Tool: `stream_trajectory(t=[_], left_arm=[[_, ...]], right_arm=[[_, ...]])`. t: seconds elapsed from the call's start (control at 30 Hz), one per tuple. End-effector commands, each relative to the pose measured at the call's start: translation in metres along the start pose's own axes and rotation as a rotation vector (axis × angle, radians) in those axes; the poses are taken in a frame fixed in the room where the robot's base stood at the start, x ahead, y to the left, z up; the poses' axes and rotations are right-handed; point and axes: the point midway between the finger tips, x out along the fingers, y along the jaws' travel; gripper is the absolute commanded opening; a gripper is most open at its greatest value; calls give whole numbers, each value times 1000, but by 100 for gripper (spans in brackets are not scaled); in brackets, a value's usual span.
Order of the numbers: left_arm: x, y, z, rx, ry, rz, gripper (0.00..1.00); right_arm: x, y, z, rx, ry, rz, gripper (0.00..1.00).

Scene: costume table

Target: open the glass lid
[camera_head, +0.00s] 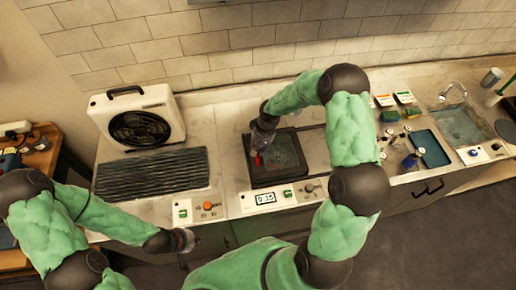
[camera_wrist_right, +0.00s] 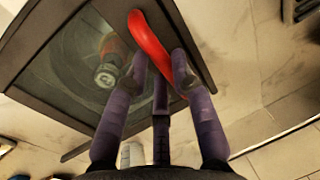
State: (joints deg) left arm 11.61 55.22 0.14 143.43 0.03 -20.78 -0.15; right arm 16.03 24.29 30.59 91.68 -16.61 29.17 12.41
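The glass lid (camera_head: 285,150) is a dark-framed pane on a square unit set in the counter, and it looks down flat. Its red handle (camera_head: 257,160) is at the lid's left side.
A control panel (camera_head: 268,197) with a display is in front of the lid. A white fan unit (camera_head: 138,120) and a dark ribbed mat (camera_head: 150,174) are at left. Small bottles (camera_head: 410,160), a teal tray (camera_head: 431,148) and a sink (camera_head: 460,122) are at right. A tiled wall stands behind.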

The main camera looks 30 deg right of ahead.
Motion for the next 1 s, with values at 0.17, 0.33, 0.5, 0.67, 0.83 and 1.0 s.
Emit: stream_trajectory(t=[0.17, 0.33, 0.5, 0.67, 0.83, 1.0], left_arm=[[0, 0, 0, 0, 0, 0, 0], [3, -1, 0, 0, 0, 0, 0], [9, -3, 0, 0, 0, 0, 0], [16, -6, -1, 0, 0, 0, 0], [23, -8, -1, 0, 0, 0, 0], [29, -10, -1, 0, 0, 0, 0]], right_arm=[[0, 2, 0, 0, 1, 0, 0], [-3, 19, 0, 3, 1, 1, 0], [-10, 58, -1, 7, 3, 1, 0], [-19, 104, 0, 8, 3, 2, 0], [-28, 150, 0, 7, 2, 2, 0], [-35, 183, 0, 4, 2, 1, 0]])
